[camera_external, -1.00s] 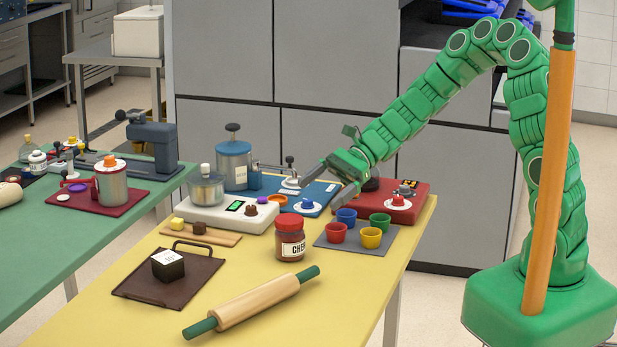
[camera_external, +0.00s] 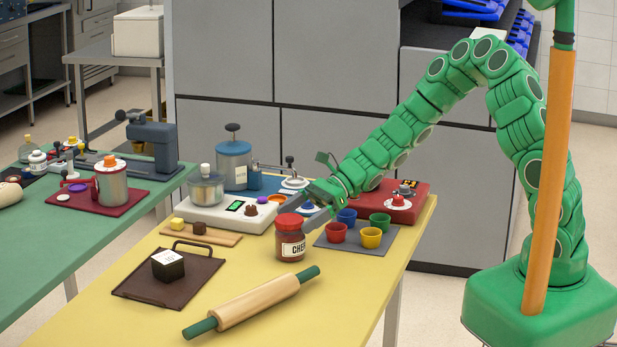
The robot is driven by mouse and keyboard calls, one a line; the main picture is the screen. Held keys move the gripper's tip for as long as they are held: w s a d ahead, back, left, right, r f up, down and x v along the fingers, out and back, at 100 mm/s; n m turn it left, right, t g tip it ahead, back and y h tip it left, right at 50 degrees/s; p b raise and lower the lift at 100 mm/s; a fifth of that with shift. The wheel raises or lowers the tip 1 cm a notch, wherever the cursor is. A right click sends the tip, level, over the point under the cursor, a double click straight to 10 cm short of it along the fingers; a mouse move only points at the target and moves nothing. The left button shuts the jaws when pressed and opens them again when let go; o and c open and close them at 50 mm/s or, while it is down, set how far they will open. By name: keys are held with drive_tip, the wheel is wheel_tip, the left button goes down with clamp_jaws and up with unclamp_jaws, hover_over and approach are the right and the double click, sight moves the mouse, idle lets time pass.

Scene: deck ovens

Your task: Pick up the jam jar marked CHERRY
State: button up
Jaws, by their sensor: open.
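The jam jar (camera_external: 290,243) stands upright on the yellow table, with a red lid, dark red contents and a white label. The label shows "CHE" and part of another letter; the rest is turned out of sight. My gripper (camera_external: 294,208) is open at the height of the jar's upper part. One finger lies behind or to the left of the lid, the other at its right side. I cannot tell whether either finger touches the jar.
A grey mat (camera_external: 335,242) with red, blue, yellow and green cups lies just right of the jar. A white scale (camera_external: 215,218) stands behind left. A rolling pin (camera_external: 250,301) and a dark tray (camera_external: 140,286) with a black block (camera_external: 168,266) lie in front. Bare yellow tabletop surrounds the jar's front.

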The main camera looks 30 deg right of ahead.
sight(290, 220)
drive_tip(key=x, duration=0.3)
drive_tip(key=shift+a+r, duration=0.25)
drive_tip(key=shift+x, duration=0.8)
drive_tip(key=c, duration=1.5)
drive_tip(key=shift+o, duration=0.2)
